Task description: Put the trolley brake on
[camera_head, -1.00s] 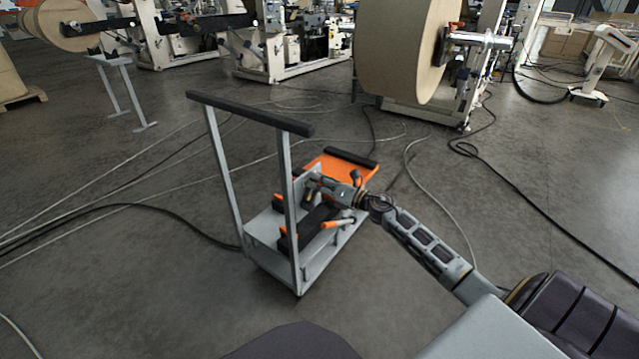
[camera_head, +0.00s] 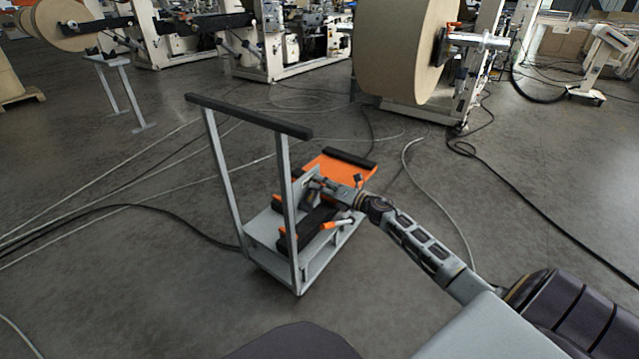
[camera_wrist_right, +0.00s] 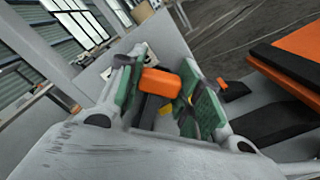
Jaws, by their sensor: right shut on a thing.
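The trolley is a low grey cart with a tall grey push frame and a black handle bar (camera_head: 248,116). Its deck (camera_head: 262,232) carries orange and black parts, with an orange plate (camera_head: 340,168) at the far end. My right gripper (camera_head: 312,186) reaches in from the right to an upright grey plate on the trolley. In the right wrist view, my right gripper (camera_wrist_right: 166,92) has its green-padded fingers shut on an orange-tipped lever (camera_wrist_right: 161,81) with a dark stem. The lever is mostly hidden in the head view. My left gripper is not in view.
Cables cross the floor, including a black hose (camera_head: 140,207) reaching the trolley's left side. A large kraft roll (camera_head: 400,50) on its stand is behind to the right. The grey floor (camera_head: 160,290) at front left is mostly clear.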

